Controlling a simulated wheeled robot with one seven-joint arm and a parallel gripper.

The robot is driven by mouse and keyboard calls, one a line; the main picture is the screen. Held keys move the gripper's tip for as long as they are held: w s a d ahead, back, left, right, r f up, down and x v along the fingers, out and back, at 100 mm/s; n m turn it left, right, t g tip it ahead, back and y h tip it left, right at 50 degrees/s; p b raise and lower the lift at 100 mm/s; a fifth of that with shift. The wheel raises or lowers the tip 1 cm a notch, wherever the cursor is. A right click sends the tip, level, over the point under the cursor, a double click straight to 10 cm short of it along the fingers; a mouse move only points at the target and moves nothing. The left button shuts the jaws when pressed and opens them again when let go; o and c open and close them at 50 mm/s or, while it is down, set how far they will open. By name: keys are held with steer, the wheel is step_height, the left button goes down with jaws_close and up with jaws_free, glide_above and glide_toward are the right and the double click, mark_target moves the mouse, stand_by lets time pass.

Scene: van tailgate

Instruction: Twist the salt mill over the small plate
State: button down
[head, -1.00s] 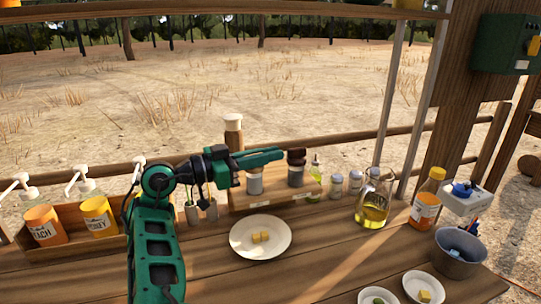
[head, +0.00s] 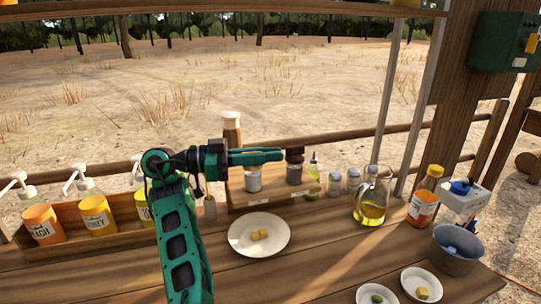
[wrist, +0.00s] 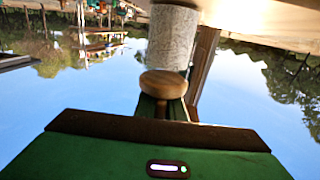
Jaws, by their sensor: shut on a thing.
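The salt mill (head: 253,181), a pale grey cylinder, stands upright at the wooden rack in the head view; I cannot tell if its base touches the rack. My gripper (head: 270,155) comes level from the left, shut on its top. The fingers hide that top in the head view. The wrist view shows the mill's speckled body (wrist: 172,38) and round wooden knob (wrist: 163,84) at the green fingers. A white plate (head: 240,243) with yellow cubes lies in front of the rack. Two smaller white dishes, (head: 361,294) and (head: 436,284), are at the lower right.
A dark-topped mill (head: 295,170) stands right of the fingers, and a tall brown bottle (head: 231,130) behind them. An oil jug (head: 371,200), orange-labelled bottle (head: 424,197) and grey bucket (head: 457,259) are at right. Pump bottles fill a box (head: 75,245) at left.

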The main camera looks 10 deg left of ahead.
steer(key=shift+w, duration=0.1)
stand_by(0.5)
steer(key=c, duration=1.8)
jaws_free()
steer(key=shift+w, duration=0.1)
steer(key=shift+c, duration=0.2)
steer(key=s+a+r, duration=0.6)
steer(key=s+r, duration=0.4)
steer(key=r, duration=0.1)
steer(key=shift+d, duration=0.1)
